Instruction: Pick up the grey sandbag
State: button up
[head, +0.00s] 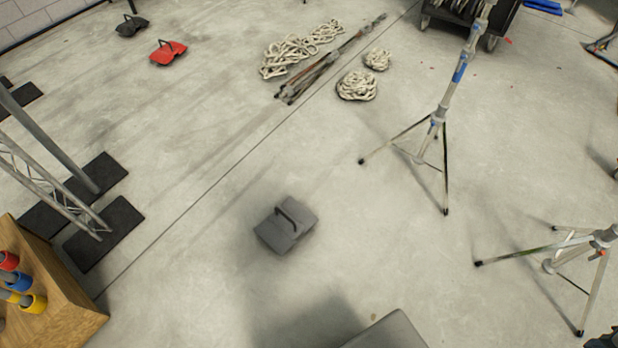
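A grey sandbag (284,230) with a dark handle strap on top lies flat on the concrete floor, a little below the middle of the head view. Nothing touches it and floor is clear around it. A second, darker sandbag (132,26) lies far off at the top left, near a red sandbag (168,52). My gripper does not show in this view.
A wooden box (55,310) with coloured rolls stands at the lower left, near a truss on black base plates (105,232). Light stands with spread legs (436,125) stand at the right. Coiled ropes (357,86) and folded poles (325,66) lie beyond the grey sandbag.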

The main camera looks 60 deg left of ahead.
aim_at(280, 229)
jog(key=u, duration=0.9)
jog(key=i, duration=1.2)
jog(key=u, duration=0.75)
